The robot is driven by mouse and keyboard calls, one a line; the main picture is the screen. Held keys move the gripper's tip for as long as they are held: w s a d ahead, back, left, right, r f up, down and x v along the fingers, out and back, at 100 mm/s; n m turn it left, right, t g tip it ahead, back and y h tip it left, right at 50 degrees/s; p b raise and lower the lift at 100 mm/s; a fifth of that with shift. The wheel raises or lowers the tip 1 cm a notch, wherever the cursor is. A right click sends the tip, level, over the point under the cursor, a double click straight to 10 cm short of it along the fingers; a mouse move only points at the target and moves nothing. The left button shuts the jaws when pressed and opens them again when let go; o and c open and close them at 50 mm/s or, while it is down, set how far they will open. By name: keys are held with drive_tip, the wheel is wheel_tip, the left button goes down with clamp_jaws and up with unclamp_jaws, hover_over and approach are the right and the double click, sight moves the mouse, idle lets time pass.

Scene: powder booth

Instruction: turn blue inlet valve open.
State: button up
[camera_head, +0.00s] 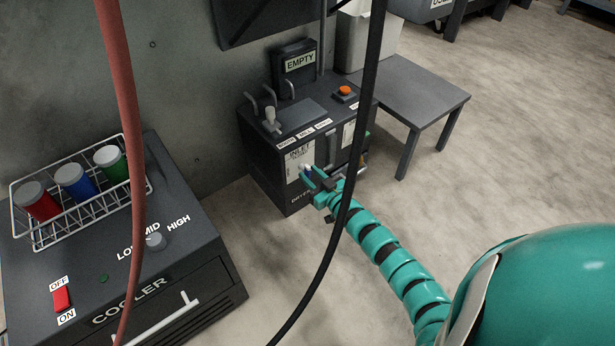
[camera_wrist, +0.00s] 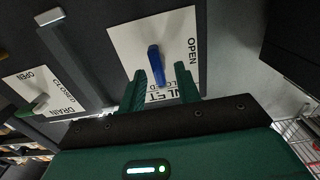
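The blue inlet valve handle (camera_wrist: 157,65) is on a white plate (camera_wrist: 125,45) on the dark dryer unit. In the wrist view its lower end points toward lettering partly hidden by my gripper; OPEN is printed at the plate's right side. My gripper (camera_wrist: 163,78) is open, its two green fingers on either side of the handle, with gaps showing. I cannot tell how deep the handle sits between them. In the head view my gripper (camera_head: 309,174) is at the inlet plate (camera_head: 293,163) on the unit's front, and largely hides the handle.
A drain valve plate (camera_wrist: 32,88) with a green handle is at the wrist view's left, near a grey bar (camera_wrist: 62,40). In the head view a black cable (camera_head: 366,110) and a red hose (camera_head: 124,90) hang in front. A cooler (camera_head: 190,245) stands left; a low table (camera_head: 415,90) stands behind right.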

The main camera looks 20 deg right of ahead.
drive_tip(key=shift+b+x, duration=0.3)
drive_tip(key=shift+x, duration=0.8)
clamp_jaws()
